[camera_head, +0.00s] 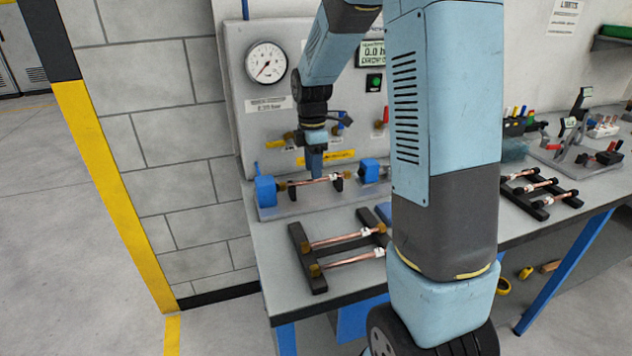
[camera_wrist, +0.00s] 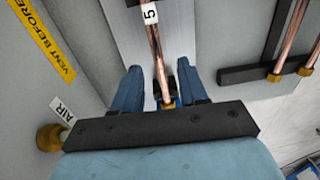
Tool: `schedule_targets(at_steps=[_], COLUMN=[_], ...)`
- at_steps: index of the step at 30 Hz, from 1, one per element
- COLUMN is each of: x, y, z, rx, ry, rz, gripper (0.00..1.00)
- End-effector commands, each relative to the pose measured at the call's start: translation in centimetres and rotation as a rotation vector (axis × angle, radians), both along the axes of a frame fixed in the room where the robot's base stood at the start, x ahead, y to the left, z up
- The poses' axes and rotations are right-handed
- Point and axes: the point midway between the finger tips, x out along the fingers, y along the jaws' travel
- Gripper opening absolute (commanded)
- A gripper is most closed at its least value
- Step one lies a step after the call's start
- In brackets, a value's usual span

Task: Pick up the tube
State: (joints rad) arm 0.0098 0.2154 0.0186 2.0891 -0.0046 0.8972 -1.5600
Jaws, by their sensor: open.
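A copper tube (camera_head: 307,182) with brass ends and a white tag lies level in the fixture (camera_head: 290,208), held on black supports between blue blocks (camera_head: 265,191). In the wrist view the tube (camera_wrist: 155,45) runs up the picture, with a tag reading "5". Whether the fingertips reach down to the tube's height is hard to tell.
A black rack (camera_head: 307,258) with two more copper tubes (camera_head: 340,241) stands in front of the fixture. Behind stands a grey panel with a round gauge (camera_head: 266,62) and small valves. Another rack of tubes (camera_head: 540,187) is at the right. My arm hides the bench's middle.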

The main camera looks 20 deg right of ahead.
Motion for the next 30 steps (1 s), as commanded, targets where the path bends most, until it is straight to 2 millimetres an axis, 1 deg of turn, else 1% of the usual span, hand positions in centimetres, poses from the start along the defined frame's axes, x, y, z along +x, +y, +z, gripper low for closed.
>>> schedule_targets(at_steps=[1,6,10,16,27,30], x=[0.1,0.1,0.0,0.0,0.0,0.0], y=[-0.1,-0.1,-0.1,-0.1,-0.2,-0.2], z=[-0.9,-2.7,-3.2,-3.2,-3.2,-3.2], rx=[0.0,0.0,0.0,0.0,0.0,0.0], ry=[0.005,0.002,0.001,0.001,0.0,0.0], rz=[-0.001,0.0,0.0,0.0,-0.001,-0.001], gripper=[0.43,0.43,0.43,0.43,0.07,0.0])
